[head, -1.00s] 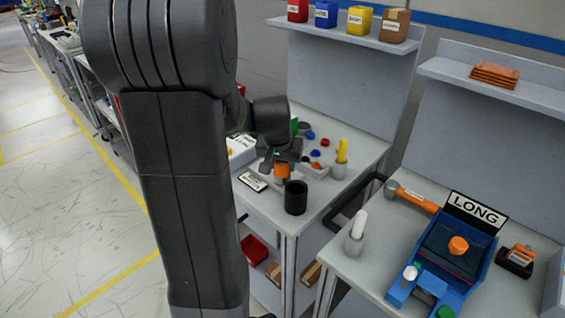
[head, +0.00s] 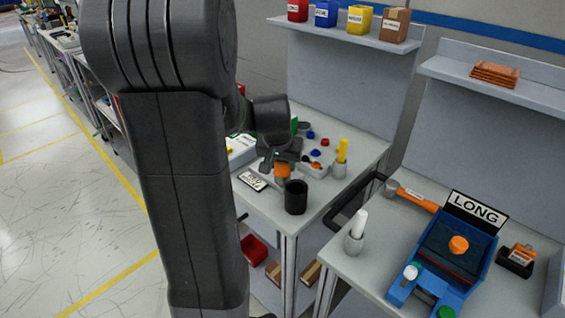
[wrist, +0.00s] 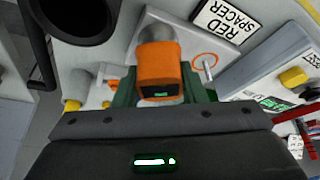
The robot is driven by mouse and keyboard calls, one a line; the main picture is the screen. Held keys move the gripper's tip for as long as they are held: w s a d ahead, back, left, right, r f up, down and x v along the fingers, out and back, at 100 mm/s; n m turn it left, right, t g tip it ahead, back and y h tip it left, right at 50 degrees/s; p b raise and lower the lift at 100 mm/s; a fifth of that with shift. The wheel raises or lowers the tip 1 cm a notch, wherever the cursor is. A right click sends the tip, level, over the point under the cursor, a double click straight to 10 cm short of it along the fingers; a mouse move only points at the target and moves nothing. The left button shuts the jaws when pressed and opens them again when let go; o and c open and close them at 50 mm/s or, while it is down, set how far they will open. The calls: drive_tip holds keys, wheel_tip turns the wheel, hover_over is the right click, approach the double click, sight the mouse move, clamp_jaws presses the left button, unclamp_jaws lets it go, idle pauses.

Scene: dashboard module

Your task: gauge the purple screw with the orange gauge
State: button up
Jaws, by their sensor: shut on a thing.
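The orange gauge (wrist: 160,72), with a small dark display showing green marks and a rounded grey end, is between the green fingers of my gripper (wrist: 161,97) in the wrist view. My gripper is shut on it. In the head view my gripper (head: 283,157) is over the far bench, with the orange gauge (head: 283,171) below it, behind the black cup. I cannot make out the purple screw in either view. A small pale pin (wrist: 208,66) stands beside a thin orange ring in the wrist view; its colour does not read as purple.
A black cup (head: 295,197) stands at the bench's front corner; it also shows in the wrist view (wrist: 78,18). A red spacer sign (wrist: 228,24) lies close by. A yellow-handled tool (head: 342,152) stands right of my gripper. The near bench holds a blue device (head: 480,252).

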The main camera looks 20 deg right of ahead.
drive_tip(key=shift+f+b, duration=0.35)
drive_tip(key=shift+f, duration=0.05)
drive_tip(key=o, duration=1.1)
drive_tip(key=shift+r, duration=0.1)
drive_tip(key=v, duration=1.3)
drive_tip(key=shift+a+r+p, duration=0.2)
drive_tip(key=shift+r+p, duration=0.1)
drive_tip(key=shift+p, duration=0.1)
drive_tip(key=shift+s, duration=0.1)
drive_tip(key=x, duration=1.4)
drive_tip(key=shift+d+b, duration=0.1)
drive_tip(key=shift+b, duration=0.25)
drive_tip(key=shift+s+r, duration=0.1)
drive_tip(key=shift+r, duration=0.05)
